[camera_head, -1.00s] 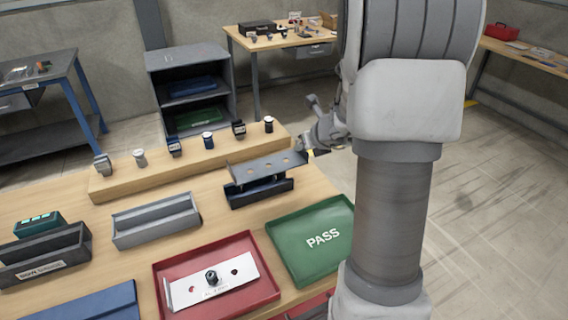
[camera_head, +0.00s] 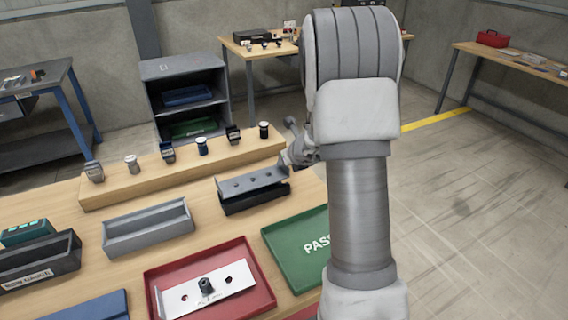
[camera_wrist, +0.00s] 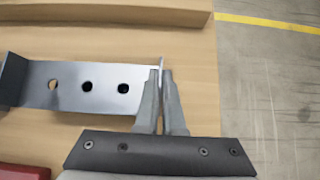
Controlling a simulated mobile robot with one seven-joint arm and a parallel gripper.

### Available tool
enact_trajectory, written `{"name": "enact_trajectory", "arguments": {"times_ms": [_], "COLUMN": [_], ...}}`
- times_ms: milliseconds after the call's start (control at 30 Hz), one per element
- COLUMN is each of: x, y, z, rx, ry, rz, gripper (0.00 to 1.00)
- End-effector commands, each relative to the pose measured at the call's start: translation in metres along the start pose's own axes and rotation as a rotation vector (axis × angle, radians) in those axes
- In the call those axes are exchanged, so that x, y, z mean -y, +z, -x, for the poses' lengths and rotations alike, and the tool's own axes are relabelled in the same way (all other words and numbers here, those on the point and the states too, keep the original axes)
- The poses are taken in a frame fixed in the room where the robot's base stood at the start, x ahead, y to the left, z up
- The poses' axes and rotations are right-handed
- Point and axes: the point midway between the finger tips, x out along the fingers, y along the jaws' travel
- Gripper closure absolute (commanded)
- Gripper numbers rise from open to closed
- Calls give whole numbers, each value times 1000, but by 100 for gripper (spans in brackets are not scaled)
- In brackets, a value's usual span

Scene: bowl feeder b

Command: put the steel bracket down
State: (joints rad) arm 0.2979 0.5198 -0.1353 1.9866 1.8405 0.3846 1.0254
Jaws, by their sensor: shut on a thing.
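The steel bracket (camera_head: 252,182) is a grey plate with several holes and a bent-up left end. In the head view it sits just over a dark trough-like block (camera_head: 256,200); I cannot tell if they touch. In the wrist view the bracket (camera_wrist: 85,85) reaches left from my gripper (camera_wrist: 161,75), whose narrow fingers are shut on its right end. In the head view my gripper (camera_head: 290,168) is small and partly hidden by my arm. The dark block is not clearly visible in the wrist view.
A wooden rail (camera_head: 110,194) with several small parts stands behind. A grey trough (camera_head: 150,231) is to the left. A red tray (camera_head: 262,293) holding a bright plate (camera_head: 200,296) and a green PASS tray (camera_head: 290,250) are in front. Bare wood (camera_head: 205,245) lies between.

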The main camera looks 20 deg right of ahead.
Motion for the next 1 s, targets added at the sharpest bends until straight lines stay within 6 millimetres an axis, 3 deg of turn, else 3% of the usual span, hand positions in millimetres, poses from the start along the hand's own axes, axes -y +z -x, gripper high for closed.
{"name": "enact_trajectory", "arguments": {"times_ms": [633, 700, 800, 1000], "x": [0, 0, 0, 0], "y": [-7, -8, -8, -8], "z": [-8, -8, -8, -8], "rx": [3, 0, 0, 0], "ry": [0, 0, 0, 0], "rz": [-1, 0, 0, 0], "gripper": [100, 82, 65, 65]}}
